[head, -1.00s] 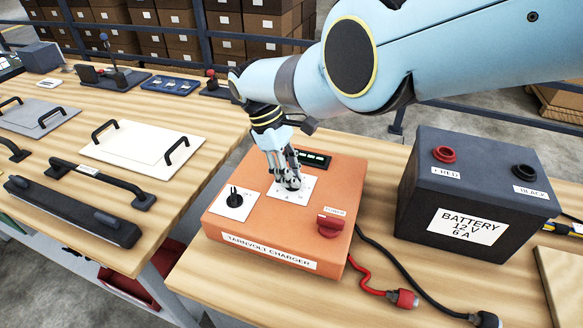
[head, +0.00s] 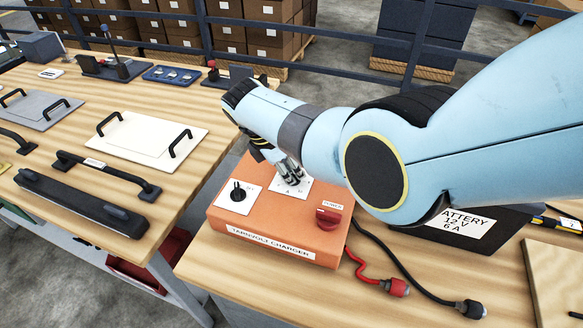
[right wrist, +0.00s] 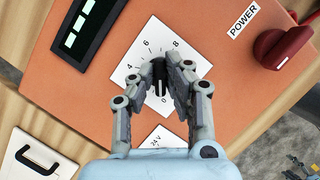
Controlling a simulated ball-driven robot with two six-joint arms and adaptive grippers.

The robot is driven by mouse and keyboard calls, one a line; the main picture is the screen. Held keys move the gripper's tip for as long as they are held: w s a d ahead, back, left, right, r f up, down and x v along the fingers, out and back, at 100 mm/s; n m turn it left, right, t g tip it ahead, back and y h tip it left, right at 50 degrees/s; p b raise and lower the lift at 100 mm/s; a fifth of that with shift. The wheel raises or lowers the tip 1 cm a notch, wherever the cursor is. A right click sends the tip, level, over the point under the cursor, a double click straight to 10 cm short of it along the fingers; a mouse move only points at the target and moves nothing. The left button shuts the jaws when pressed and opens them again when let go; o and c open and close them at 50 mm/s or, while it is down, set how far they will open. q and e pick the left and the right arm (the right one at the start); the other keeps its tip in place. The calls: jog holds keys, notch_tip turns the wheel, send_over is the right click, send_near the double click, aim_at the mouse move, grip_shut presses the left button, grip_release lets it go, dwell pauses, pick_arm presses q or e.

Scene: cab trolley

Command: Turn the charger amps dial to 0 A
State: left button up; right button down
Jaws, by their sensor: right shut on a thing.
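The orange charger (head: 270,250) stands on the right-hand wooden bench. My right gripper (head: 291,178) reaches down onto its amps dial plate (head: 300,187) and hides the dial in the head view. In the right wrist view the black amps dial (right wrist: 159,78) sits between the two fingers of my right gripper (right wrist: 164,84), which is shut on it. The white plate (right wrist: 142,72) carries figures, with 6 and 8 above the dial and 0 just below it. The dial's narrow bar runs up and down, its lower end near the 0. My left gripper is not in view.
A second black dial (head: 238,192) is on the charger's left, and a red power knob (head: 329,215) on its right. My right arm partly covers the battery (head: 464,228). A display (right wrist: 88,28) shows in the wrist view.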

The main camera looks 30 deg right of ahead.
jog(key=shift+a+n, duration=0.1)
jog(key=shift+n, duration=0.6)
jog(key=c, duration=1.4)
grip_release()
jog(key=shift+o, duration=0.2)
jog(key=shift+r, duration=0.1)
jog(key=v, duration=0.7)
jog(key=shift+s+r, duration=0.1)
jog(key=shift+s, duration=0.1)
